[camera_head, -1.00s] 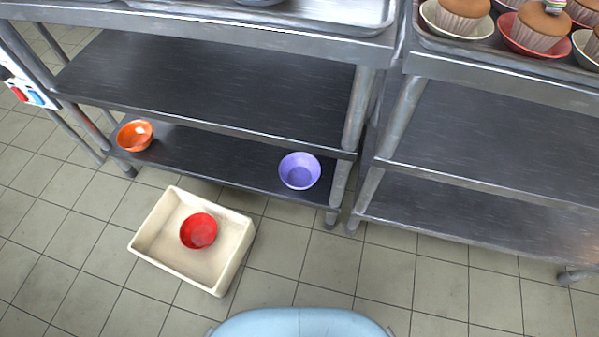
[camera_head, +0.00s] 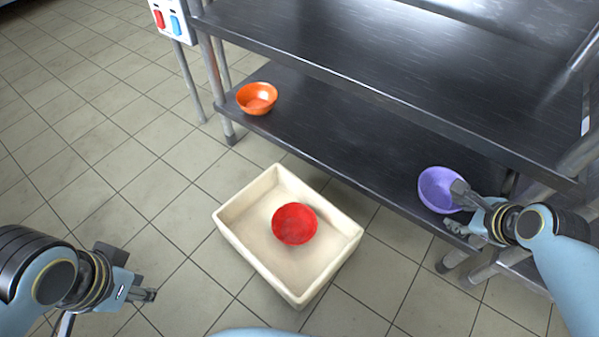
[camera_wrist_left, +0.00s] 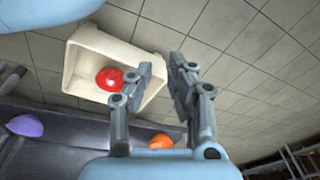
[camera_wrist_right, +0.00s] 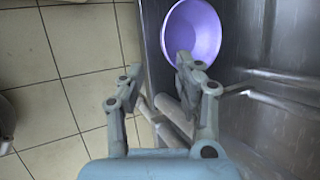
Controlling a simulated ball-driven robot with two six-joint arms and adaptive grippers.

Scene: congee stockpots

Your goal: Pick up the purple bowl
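The purple bowl (camera_head: 437,190) stands upright on the right end of the lower metal shelf, near its front edge. My right gripper (camera_head: 462,208) is at the bowl's right side, overlapping its rim in the head view. In the right wrist view the purple bowl (camera_wrist_right: 193,32) lies just beyond the right finger, and the gripper (camera_wrist_right: 158,78) is open with nothing between its fingers. I cannot tell whether a finger touches the bowl. My left gripper (camera_head: 145,294) is over the floor at lower left; the left wrist view shows it (camera_wrist_left: 160,75) open and empty.
A cream bin (camera_head: 240,244) stands on the floor before the shelf with a red bowl (camera_head: 294,222) inside. An orange bowl (camera_head: 257,97) is on the left end of the lower shelf (camera_head: 330,140). The upper shelf (camera_head: 400,60) overhangs it. Metal legs stand near the right gripper.

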